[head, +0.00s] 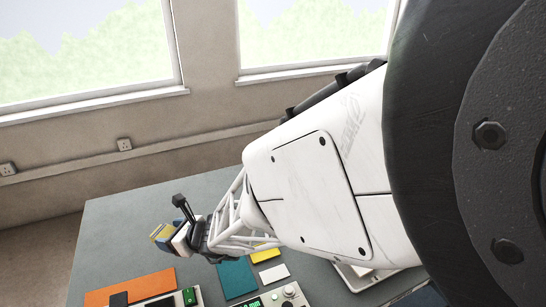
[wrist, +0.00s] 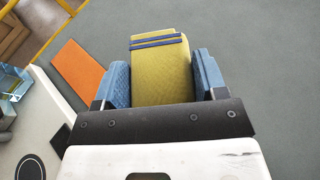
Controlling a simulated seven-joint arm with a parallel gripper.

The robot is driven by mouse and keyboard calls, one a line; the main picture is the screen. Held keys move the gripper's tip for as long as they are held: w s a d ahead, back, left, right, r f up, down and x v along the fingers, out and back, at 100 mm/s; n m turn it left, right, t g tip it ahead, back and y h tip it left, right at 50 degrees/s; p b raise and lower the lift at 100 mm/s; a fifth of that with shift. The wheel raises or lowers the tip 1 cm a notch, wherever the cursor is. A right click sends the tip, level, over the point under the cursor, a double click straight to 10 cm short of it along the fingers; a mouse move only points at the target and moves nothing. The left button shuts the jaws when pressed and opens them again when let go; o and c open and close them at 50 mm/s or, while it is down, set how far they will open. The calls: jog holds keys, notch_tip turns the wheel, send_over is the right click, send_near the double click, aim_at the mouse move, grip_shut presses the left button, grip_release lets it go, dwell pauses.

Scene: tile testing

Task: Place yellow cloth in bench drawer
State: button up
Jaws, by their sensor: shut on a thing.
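The yellow cloth (wrist: 160,72) is a folded block with dark blue stripes near its far end. It sits between the two blue fingers of my gripper (wrist: 161,82), which is shut on it. In the head view the cloth (head: 160,232) shows small at the tip of my gripper (head: 166,237), over the left part of the grey bench (head: 125,215). How high it is above the bench top is hard to tell. I cannot make out the bench drawer in either view.
An orange tile (head: 125,288) lies near the front left of the bench. Teal (head: 236,278), yellow (head: 265,254) and white (head: 274,273) tiles lie right of my gripper, near a device with knobs (head: 288,297). The bench's back left is clear. My arm hides much of the right.

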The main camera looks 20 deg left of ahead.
aim_at(169, 225)
jog(key=shift+r, duration=1.85)
jog(key=shift+w, duration=0.1)
jog(key=w+d+r+m+t+h, duration=0.1)
jog(key=w+d+r+m+t, duration=0.15)
jog(key=w+d, duration=0.75)
jog(key=w+d+r+m+t+h, duration=0.15)
jog(key=w+d+m+t, duration=0.35)
jog(key=w, duration=1)
jog(key=w+d+r+m+t+h, duration=0.1)
jog(key=w+d+m+t+h, duration=0.1)
jog(key=w+d, duration=0.8)
jog(key=w+d+r+m+t+h, duration=0.1)
jog(key=w+d, duration=0.4)
jog(key=d, duration=0.7)
jog(key=w+d+r+m+t+h, duration=0.1)
jog(key=w+d+m+h, duration=0.3)
jog(key=d, duration=0.9)
jog(key=w+d+r+m+t+h, duration=0.2)
jog(key=w+d, duration=0.6)
jog(key=d, duration=0.5)
jog(key=shift+w+r+m+h, duration=0.2)
jog(key=shift+r+m+h, duration=0.15)
jog(key=shift+m+h, duration=0.5)
jog(key=shift+r, duration=0.15)
